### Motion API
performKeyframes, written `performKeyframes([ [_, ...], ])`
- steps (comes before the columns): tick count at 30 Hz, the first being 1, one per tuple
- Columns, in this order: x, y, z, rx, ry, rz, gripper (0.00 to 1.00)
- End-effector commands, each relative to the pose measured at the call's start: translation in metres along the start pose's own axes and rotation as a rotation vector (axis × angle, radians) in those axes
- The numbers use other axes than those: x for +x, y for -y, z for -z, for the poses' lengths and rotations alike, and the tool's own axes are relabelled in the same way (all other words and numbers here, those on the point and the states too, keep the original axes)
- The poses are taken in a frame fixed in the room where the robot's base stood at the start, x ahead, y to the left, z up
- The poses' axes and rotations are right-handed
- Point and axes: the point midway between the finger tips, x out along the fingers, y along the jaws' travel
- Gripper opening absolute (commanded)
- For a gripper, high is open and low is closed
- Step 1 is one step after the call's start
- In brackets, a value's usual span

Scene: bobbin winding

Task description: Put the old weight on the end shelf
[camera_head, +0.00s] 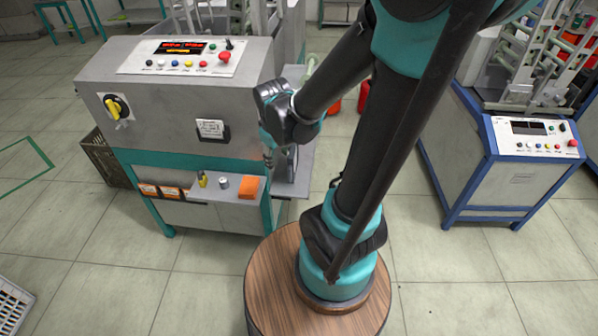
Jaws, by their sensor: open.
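The grey machine (175,108) with teal trim stands at left. A small light shelf (207,192) juts from its lower front. On it stand a yellow piece (202,180), a small grey cylinder (223,182) that looks like a metal weight, and an orange block (248,187). I cannot tell which piece is the old weight. My gripper (268,160) hangs, open, beside the machine's right end, above and right of the orange block. My arm hides part of that end. A grey plate (306,172) sticks out there, with a grey rounded part partly hidden behind my gripper.
A second machine (505,170) with a blue frame stands at right. A dark crate (105,158) sits left of the grey machine, and a white crate (12,305) lies at the lower left. Red containers (333,105) are behind my arm.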

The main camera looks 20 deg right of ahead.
Motion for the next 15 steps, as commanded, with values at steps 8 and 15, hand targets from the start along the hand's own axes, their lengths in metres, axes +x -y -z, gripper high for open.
performKeyframes([
  [8,-0.003,0.002,-0.071,0.513,-0.097,0.014,0.49],
  [15,-0.002,0.005,-0.085,0.644,-0.124,0.020,0.49],
])
